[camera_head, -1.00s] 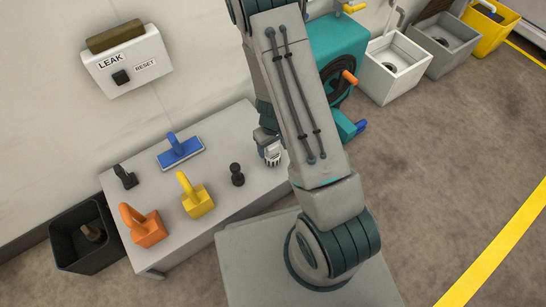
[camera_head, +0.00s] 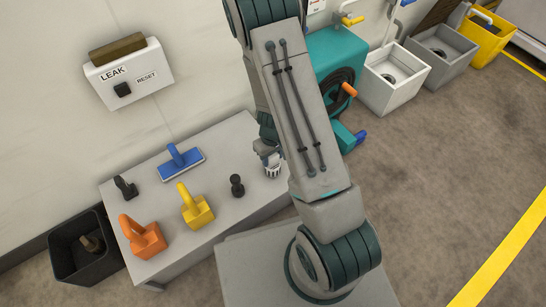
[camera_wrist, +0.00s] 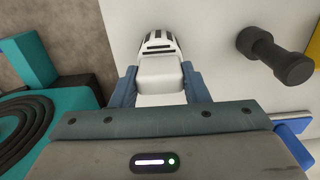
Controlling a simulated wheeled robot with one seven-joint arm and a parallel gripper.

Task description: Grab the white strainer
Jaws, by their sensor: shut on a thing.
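The white strainer (camera_wrist: 158,50), a small white piece with dark slots, is between the two blue-grey fingers of my gripper (camera_wrist: 160,84) in the wrist view. The fingers are shut on its body. In the head view the strainer (camera_head: 272,168) shows at the right end of the grey table, just below my gripper (camera_head: 266,147), which is partly hidden by my arm. I cannot tell whether the strainer still touches the table.
The table (camera_head: 235,140) also holds a black knob-shaped piece (camera_head: 237,186), a yellow tool (camera_head: 196,210), an orange tool (camera_head: 142,240), a blue squeegee-like tool (camera_head: 181,162) and a small dark tool (camera_head: 125,187). A teal reel unit (camera_head: 335,55) stands right of the table.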

